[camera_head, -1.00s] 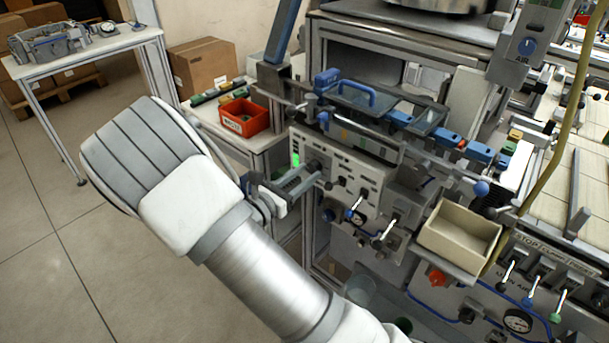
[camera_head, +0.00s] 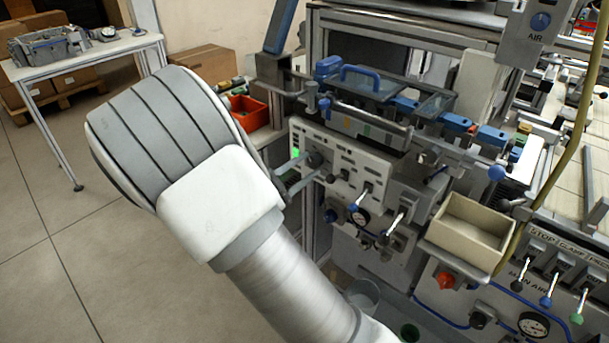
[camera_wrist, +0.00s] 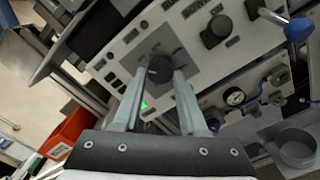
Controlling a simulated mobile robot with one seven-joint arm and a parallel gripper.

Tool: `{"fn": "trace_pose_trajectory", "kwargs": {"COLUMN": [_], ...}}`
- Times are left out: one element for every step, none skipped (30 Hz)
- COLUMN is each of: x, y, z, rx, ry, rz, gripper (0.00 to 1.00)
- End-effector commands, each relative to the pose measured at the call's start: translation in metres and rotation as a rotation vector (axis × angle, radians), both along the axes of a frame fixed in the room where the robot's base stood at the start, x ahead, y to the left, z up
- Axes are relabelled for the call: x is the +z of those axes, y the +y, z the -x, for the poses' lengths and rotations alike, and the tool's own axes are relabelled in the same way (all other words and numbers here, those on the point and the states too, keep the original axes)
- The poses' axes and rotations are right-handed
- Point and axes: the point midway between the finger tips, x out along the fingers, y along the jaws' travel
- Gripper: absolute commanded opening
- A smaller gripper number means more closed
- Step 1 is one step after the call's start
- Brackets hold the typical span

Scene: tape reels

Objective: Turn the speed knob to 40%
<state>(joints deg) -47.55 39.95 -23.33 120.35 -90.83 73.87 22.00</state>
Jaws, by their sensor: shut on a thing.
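The speed knob (camera_wrist: 159,67) is a dark round knob with a light pointer mark, on a grey dial plate on the white control panel (camera_wrist: 122,40). In the wrist view my gripper (camera_wrist: 161,77) has one finger on each side of the knob, shut on it. In the head view the gripper (camera_head: 316,167) reaches the panel's left part, and its fingers partly cover the knob (camera_head: 314,159). The dial's markings are too small to read.
A second dark knob (camera_wrist: 215,32) and a blue-tipped lever (camera_wrist: 298,29) are on the same panel. A pressure gauge (camera_head: 359,217) sits below it. A red bin (camera_head: 248,113) stands left of the panel, and a beige tray (camera_head: 470,231) juts out at right.

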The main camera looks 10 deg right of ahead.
Motion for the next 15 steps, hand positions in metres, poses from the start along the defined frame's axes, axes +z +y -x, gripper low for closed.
{"fn": "trace_pose_trajectory", "kwargs": {"x": [-0.0030, -0.0028, -0.0024, -0.0022, -0.0019, -0.0016, -0.0015, -0.0013, -0.0012, -0.0010, -0.0008, -0.0006, -0.0004, -0.0003, -0.0002], "y": [0.0003, 0.0003, 0.0003, 0.0003, 0.0003, 0.0003, 0.0003, 0.0003, 0.0003, 0.0004, 0.0004, 0.0004, 0.0004, 0.0004, 0.0004], "z": [0.0001, 0.0001, 0.0001, 0.0001, 0.0001, 0.0000, 0.0000, 0.0000, 0.0000, 0.0000, 0.0000, 0.0000, 0.0000, 0.0000, 0.0000], "rx": [0.001, 0.001, 0.000, 0.000, 0.000, 0.000, 0.000, 0.000, 0.000, 0.000, 0.000, 0.000, 0.000, 0.000, 0.000], "ry": [-0.021, -0.034, -0.049, -0.060, -0.070, -0.081, -0.087, -0.095, -0.102, -0.107, -0.111, -0.115, -0.117, -0.120, -0.121], "rz": [-0.016, -0.025, -0.036, -0.043, -0.051, -0.059, -0.063, -0.069, -0.074, -0.078, -0.081, -0.083, -0.085, -0.087, -0.088], "gripper": [0.00, 0.00, 0.00, 0.00, 0.00, 0.00, 0.00, 0.00, 0.00, 0.00, 0.00, 0.00, 0.00, 0.00, 0.00]}}
